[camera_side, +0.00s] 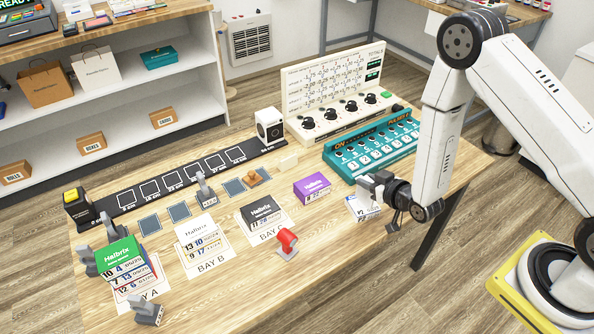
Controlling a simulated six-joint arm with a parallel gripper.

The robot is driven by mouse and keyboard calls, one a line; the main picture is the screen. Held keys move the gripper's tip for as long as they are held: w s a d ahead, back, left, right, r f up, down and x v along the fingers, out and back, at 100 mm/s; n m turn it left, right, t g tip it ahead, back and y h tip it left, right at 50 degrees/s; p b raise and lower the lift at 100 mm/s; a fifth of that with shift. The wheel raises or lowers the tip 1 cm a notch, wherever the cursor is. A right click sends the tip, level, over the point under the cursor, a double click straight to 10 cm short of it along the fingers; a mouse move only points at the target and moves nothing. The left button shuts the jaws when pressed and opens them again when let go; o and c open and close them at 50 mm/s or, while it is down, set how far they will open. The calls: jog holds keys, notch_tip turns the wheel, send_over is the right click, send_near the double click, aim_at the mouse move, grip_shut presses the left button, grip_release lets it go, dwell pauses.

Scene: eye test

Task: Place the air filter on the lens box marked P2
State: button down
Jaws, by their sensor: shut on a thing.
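My gripper (376,188) hangs over the right part of the table, at the end of my arm. It is shut on a small pale grey thing; I cannot tell for sure that this is the air filter. Just below and left of it is a white piece with dark print (359,209), partly hidden by the gripper. Lens boxes stand to the left: a purple box (312,186), a black box (262,214), a white box (197,231) and a green-topped stack (121,252). The P2 mark is too small to read on any of them.
Grey clip-like pieces (148,311) sit along the left and front. A teal button panel (372,149) and a white dial panel (335,95) stand behind. The table's front middle is clear.

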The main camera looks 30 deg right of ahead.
jog(key=shift+f, duration=0.1)
jog(key=shift+c, duration=2.3)
grip_release()
jog(key=shift+s, duration=0.1)
jog(key=v, duration=0.7)
jog(key=shift+s+r, duration=0.2)
jog(key=shift+r, duration=0.05)
jog(key=shift+w, duration=0.1)
